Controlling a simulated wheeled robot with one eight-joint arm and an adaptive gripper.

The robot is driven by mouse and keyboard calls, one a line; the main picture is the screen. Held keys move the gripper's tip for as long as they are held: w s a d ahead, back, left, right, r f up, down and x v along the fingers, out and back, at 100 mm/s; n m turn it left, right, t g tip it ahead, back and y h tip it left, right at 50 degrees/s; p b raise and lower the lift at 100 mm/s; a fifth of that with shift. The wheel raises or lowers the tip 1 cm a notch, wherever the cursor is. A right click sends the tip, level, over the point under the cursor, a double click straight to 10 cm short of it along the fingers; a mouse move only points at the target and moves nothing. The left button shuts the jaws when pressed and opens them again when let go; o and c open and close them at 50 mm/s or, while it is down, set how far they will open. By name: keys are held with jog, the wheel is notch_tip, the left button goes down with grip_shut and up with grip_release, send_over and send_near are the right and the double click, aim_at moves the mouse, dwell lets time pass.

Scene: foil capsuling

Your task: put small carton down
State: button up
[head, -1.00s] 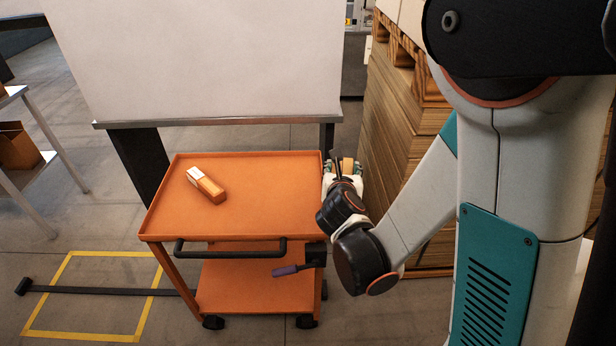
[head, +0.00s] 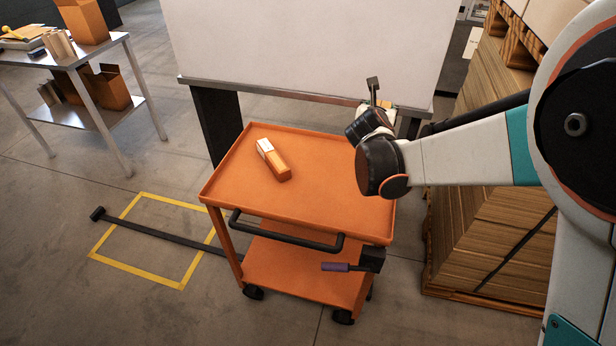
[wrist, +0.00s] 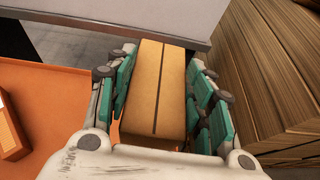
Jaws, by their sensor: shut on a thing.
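In the wrist view a small tan carton (wrist: 157,95) with a dark stripe along its top sits between the teal-padded fingers of my gripper (wrist: 163,98). The fingers are shut on its two sides. In the head view my gripper (head: 385,106) is at the far right corner of the orange cart, mostly hidden behind my wrist, with only a sliver of the carton showing. The carton is held up; how high it is above the cart top I cannot tell.
The orange cart top (head: 310,185) has a raised rim and carries an orange box with a white end (head: 274,163) near its middle left. A large white panel (head: 310,40) stands behind it. Stacked cardboard sheets (head: 480,220) stand at the right. Most of the cart top is clear.

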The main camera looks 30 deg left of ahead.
jog(key=a, duration=0.5)
jog(key=shift+n+y, duration=0.3)
jog(key=f+b, duration=0.2)
jog(key=f, duration=0.4)
jog(key=f+b, duration=0.3)
jog(key=f, duration=0.4)
jog(key=f+b, duration=0.2)
jog(key=f, duration=0.4)
jog(key=shift+s+d+f+b, duration=0.15)
jog(key=shift+s+f+b, duration=0.05)
jog(key=shift+s+b, duration=0.1)
jog(key=shift+r, duration=0.1)
jog(key=o, duration=1.2)
